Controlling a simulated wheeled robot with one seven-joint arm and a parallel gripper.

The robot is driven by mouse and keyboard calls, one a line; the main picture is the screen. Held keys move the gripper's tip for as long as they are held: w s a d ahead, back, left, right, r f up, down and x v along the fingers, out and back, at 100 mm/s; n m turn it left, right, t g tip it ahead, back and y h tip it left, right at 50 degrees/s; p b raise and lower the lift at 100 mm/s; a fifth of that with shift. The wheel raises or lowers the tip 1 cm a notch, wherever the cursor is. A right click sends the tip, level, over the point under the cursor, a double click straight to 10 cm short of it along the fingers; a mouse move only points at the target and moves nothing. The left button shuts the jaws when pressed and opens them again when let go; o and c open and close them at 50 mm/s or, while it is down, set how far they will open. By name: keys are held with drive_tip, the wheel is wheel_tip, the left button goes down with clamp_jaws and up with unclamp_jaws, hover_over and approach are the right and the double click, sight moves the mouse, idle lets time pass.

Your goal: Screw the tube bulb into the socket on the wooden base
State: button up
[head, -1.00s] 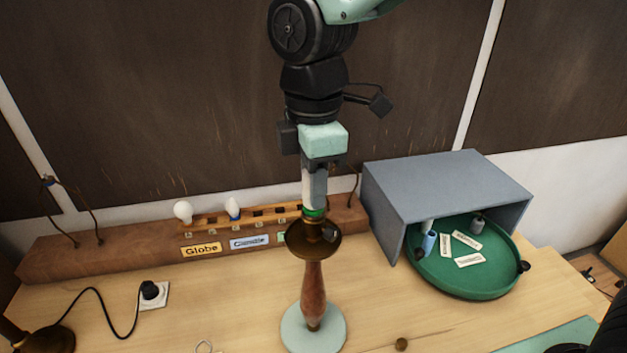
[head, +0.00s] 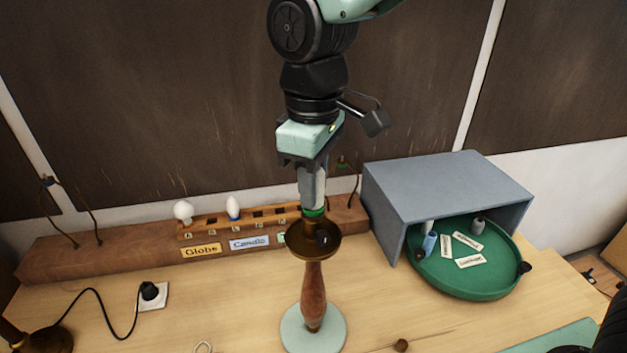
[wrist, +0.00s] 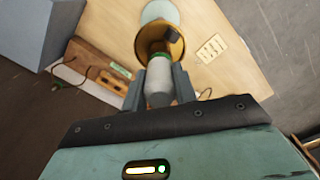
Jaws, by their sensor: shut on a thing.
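A wooden lamp base (head: 314,284) stands upright on a pale round foot, with a brass dish (head: 314,240) at its top. My gripper (head: 312,190) is directly above the dish, pointing down, shut on the white tube bulb (wrist: 158,82). The bulb's green-banded lower end (head: 313,212) shows just below the fingers, in line with the post. In the wrist view the bulb lies between the fingers and points at the brass dish (wrist: 165,37). The socket is hidden by the bulb and dish, so I cannot tell how far the bulb is seated.
Behind is a wooden rack with a globe bulb (head: 183,211) and a candle bulb (head: 233,207). A grey open box (head: 445,185) stands right, over part of a green round tray (head: 470,287).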

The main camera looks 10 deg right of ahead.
drive_tip(key=m, duration=0.8)
drive_tip(key=m, duration=0.3)
drive_tip(key=shift+m, duration=0.4)
drive_tip(key=m, duration=0.4)
